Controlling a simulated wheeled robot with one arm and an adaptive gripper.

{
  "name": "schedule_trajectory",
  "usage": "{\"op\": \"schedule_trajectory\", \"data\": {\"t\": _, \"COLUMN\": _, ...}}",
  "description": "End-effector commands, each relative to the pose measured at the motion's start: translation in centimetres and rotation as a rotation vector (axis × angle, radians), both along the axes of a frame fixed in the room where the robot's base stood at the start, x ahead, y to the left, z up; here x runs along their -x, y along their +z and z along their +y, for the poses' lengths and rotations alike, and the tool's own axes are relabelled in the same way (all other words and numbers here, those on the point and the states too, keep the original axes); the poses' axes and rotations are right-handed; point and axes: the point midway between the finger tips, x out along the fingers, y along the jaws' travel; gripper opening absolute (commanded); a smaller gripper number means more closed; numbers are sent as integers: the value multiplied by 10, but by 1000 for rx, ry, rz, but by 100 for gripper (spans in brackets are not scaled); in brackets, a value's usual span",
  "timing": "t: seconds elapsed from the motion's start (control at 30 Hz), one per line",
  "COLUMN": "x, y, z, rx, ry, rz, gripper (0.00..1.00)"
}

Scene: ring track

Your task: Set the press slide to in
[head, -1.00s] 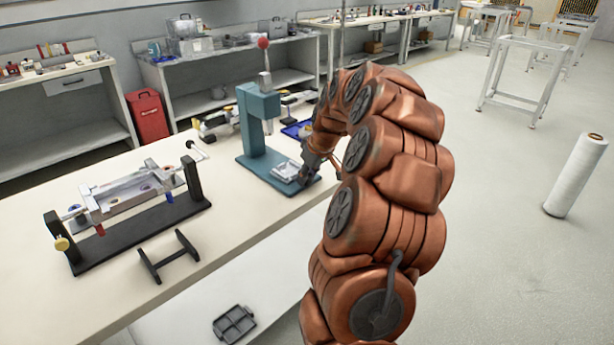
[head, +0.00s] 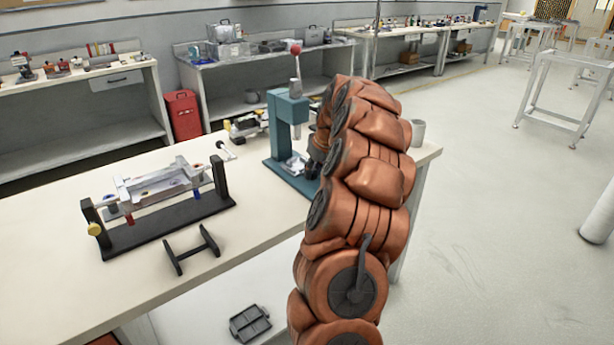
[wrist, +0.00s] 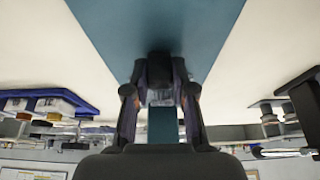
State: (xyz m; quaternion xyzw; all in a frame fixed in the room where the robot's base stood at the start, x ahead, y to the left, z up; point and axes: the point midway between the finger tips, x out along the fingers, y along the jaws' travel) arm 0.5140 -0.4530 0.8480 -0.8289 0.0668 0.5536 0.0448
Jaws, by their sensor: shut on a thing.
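The teal press (head: 288,130) with a red-knobbed lever stands on the bench. Its silver slide (head: 293,166) lies low on the teal base, under the press head and close to the column. My arm hides part of the base and slide. My gripper (head: 315,165) is low at the front of the slide and partly hidden by my own wrist. In the wrist view my gripper (wrist: 160,88) has its fingers closed around a small grey part, which appears to be the slide's front end, above the teal base (wrist: 155,25).
A black-based fixture (head: 160,205) and a small dark stand (head: 192,250) sit on the bench to the left. A grey cup (head: 417,132) stands at the bench's right end.

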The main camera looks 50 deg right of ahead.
Motion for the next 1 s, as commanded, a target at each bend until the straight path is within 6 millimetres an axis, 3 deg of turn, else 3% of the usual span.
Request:
{"op": "schedule_trajectory", "data": {"t": 0.17, "x": -1, "y": 1, "z": -12, "rx": 4, "ry": -21, "rz": -1, "gripper": 0}}
{"op": "schedule_trajectory", "data": {"t": 0.5, "x": -3, "y": 2, "z": -13, "rx": 5, "ry": -22, "rz": -5, "gripper": 0}}
{"op": "schedule_trajectory", "data": {"t": 0.53, "x": -3, "y": 2, "z": -13, "rx": 6, "ry": -22, "rz": -6, "gripper": 28}}
{"op": "schedule_trajectory", "data": {"t": 0.7, "x": -3, "y": 1, "z": -13, "rx": 3, "ry": -22, "rz": -3, "gripper": 45}}
{"op": "schedule_trajectory", "data": {"t": 0.77, "x": -2, "y": 1, "z": -13, "rx": 3, "ry": -22, "rz": -2, "gripper": 50}}
{"op": "schedule_trajectory", "data": {"t": 1.0, "x": -1, "y": 0, "z": -13, "rx": 2, "ry": -22, "rz": -1, "gripper": 50}}
